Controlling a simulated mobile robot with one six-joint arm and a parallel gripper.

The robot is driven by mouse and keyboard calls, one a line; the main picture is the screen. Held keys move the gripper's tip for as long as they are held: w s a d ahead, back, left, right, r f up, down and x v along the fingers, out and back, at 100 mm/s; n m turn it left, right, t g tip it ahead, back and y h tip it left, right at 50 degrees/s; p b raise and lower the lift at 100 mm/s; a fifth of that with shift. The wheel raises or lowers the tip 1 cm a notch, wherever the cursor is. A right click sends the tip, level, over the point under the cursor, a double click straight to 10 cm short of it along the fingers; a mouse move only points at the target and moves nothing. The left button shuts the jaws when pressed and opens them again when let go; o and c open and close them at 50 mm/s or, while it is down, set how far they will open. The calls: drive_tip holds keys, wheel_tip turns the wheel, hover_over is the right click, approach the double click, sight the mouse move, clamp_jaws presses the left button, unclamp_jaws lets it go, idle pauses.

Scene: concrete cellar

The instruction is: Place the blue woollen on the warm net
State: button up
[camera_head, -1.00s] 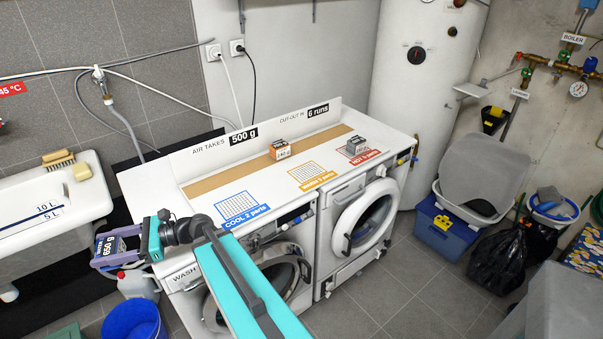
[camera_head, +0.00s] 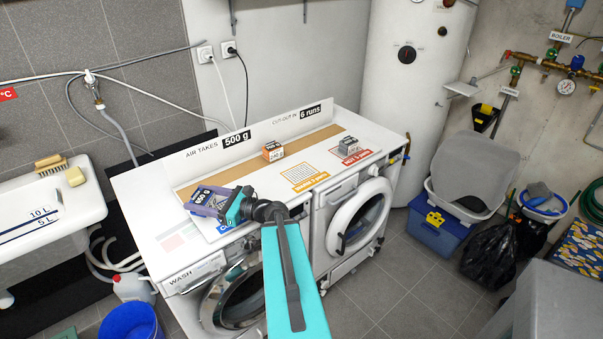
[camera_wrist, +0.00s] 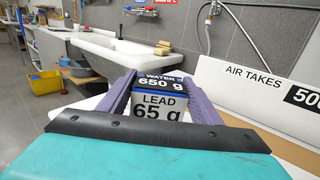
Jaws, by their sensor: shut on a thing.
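The blue woollen (camera_head: 210,199) is a small dark-blue block labelled 650 g. It also shows in the wrist view (camera_wrist: 160,81), with WATER 650 g on top and LEAD 65 g on its near face. My gripper (camera_head: 213,203) is shut on it, with purple fingers (camera_wrist: 160,98) on both sides. It is over the left part of the washer top, covering most of the blue cool net (camera_head: 224,226). The orange warm net (camera_head: 304,175) lies to the right, bare, its label partly readable.
An orange block (camera_head: 272,149) stands on the tan strip behind the warm net. A grey block (camera_head: 348,143) is at the red hot net (camera_head: 357,157). A white board (camera_head: 235,141) with printed labels stands along the back. A sink (camera_head: 75,205) is at left.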

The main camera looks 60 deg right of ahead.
drive_tip(key=s+d+m+h+p, duration=0.2)
drive_tip(key=s+d+m+h, duration=0.5)
drive_tip(key=s+d, duration=1.4)
drive_tip(key=d+h, duration=0.4)
drive_tip(key=shift+d+f, duration=0.15)
drive_tip(key=shift+f, duration=0.2)
drive_tip(key=shift+f+b, duration=0.15)
drive_tip(key=shift+b, duration=0.3)
drive_tip(key=shift+w+d+f+b, duration=0.15)
drive_tip(key=shift+d+b, duration=0.15)
drive_tip(key=shift+b, duration=0.8)
drive_tip(key=w+d+b, duration=0.1)
drive_tip(key=b, duration=0.4)
drive_tip(key=shift+d+b, duration=0.2)
drive_tip(key=shift+b, duration=0.2)
drive_tip(key=shift+w+d+f+p, duration=0.15)
drive_tip(key=shift+w+d+p, duration=0.45)
drive_tip(key=shift+w+d, duration=0.95)
drive_tip(key=shift+w+d+f+p, duration=0.1)
drive_tip(key=shift+w+d+p, duration=0.6)
drive_tip(key=shift+d, duration=1.5)
drive_tip(key=shift+w+d+f+p, duration=0.15)
drive_tip(key=shift+w+d+p, duration=0.3)
drive_tip(key=shift+w+d, duration=1.2)
drive_tip(key=shift+s+d+f, duration=0.15)
drive_tip(key=shift+s+d, duration=0.1)
drive_tip(key=shift+s, duration=0.05)
